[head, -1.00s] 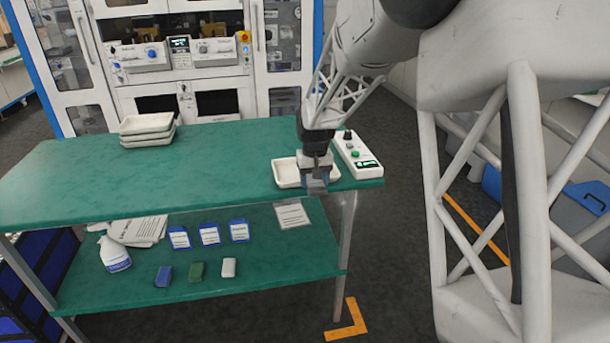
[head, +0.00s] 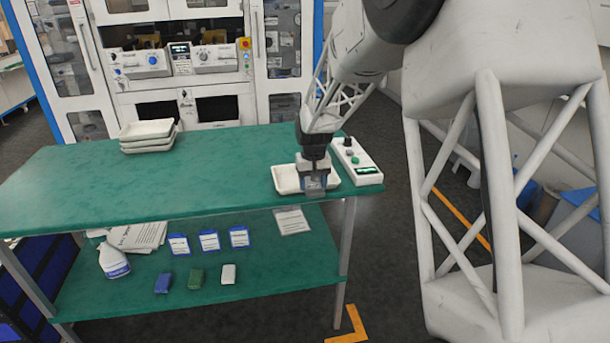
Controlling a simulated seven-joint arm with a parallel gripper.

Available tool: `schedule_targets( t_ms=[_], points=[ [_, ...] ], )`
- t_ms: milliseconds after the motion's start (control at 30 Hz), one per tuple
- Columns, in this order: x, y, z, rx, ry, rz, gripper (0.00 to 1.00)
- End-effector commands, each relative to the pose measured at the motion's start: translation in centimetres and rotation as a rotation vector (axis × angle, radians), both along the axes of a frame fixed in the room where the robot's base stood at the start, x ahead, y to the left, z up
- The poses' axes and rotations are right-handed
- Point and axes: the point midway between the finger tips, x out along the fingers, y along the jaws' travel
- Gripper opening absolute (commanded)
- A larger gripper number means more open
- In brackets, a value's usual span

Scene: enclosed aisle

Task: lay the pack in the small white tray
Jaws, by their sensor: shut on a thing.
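The small white tray (head: 284,181) lies on the green bench top near its right end. My gripper (head: 314,184) is over the right part of the tray, pointing down, and hides some of it. It is shut on the pack (head: 315,188), which shows as a small greyish piece between and below the fingers. The pack is at the tray's front side; I cannot tell whether it touches the tray.
A white control box (head: 357,162) stands just right of the tray. Stacked white trays (head: 147,131) sit at the back left. The lower shelf (head: 215,270) holds a spray bottle (head: 113,259), papers, blue-edged packs and small blocks. The bench top's middle (head: 210,175) is clear.

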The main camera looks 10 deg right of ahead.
Motion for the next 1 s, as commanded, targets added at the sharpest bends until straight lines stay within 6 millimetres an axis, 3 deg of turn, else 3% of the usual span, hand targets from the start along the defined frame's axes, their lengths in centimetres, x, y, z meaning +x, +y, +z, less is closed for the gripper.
schedule_targets(
  t_ms=[700,1000],
  points=[
    [9.4,-0.2,-0.9,0.000,0.000,0.000,0.32],
    [12.3,-0.3,-1.2,0.000,0.000,0.000,0.32]
  ],
)
